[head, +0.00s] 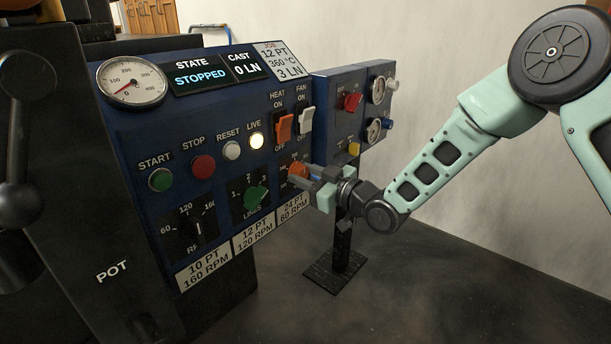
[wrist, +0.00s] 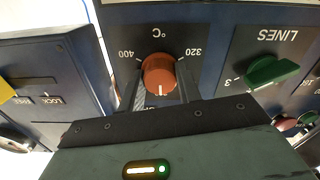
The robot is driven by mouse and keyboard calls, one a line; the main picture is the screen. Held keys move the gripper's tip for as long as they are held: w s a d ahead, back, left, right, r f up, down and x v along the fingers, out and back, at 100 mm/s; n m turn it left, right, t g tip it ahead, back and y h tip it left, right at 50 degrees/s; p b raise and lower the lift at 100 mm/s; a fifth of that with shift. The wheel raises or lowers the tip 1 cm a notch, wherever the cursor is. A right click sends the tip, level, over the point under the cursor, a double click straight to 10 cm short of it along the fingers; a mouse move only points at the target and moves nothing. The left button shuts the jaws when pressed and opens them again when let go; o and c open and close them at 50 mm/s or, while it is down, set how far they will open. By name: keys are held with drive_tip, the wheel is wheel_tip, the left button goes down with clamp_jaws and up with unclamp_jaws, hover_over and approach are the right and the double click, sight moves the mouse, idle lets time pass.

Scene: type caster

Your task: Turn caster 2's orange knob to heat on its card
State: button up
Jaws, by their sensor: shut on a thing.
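The orange knob (head: 297,169) sits low at the right end of the blue control panel. In the wrist view, turned upside down, the knob (wrist: 158,73) carries a white mark pointing toward the picture's bottom, between 400 at left and 320 at right. The label below it is mostly hidden by my gripper. My gripper (head: 308,180) is shut on the knob; in the wrist view its dark fingers (wrist: 159,92) stand on either side. The job card (head: 282,60) at the panel's top right reads 12 PT, 360 °C, 3 LN.
The green LINES knob (head: 256,196) is just left of the orange one. Heat (head: 285,127) and fan (head: 306,120) switches are above. A second blue panel (head: 345,110) on a post stands at right. The display (head: 201,76) reads STOPPED. Floor at right is clear.

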drive_tip(key=shift+f, duration=0.1)
drive_tip(key=o, duration=1)
drive_tip(key=shift+d, duration=0.1)
drive_tip(key=p+v, duration=0.5)
drive_tip(key=v, duration=1.2)
drive_tip(key=shift+s, duration=0.2)
drive_tip(key=shift+d, duration=0.15)
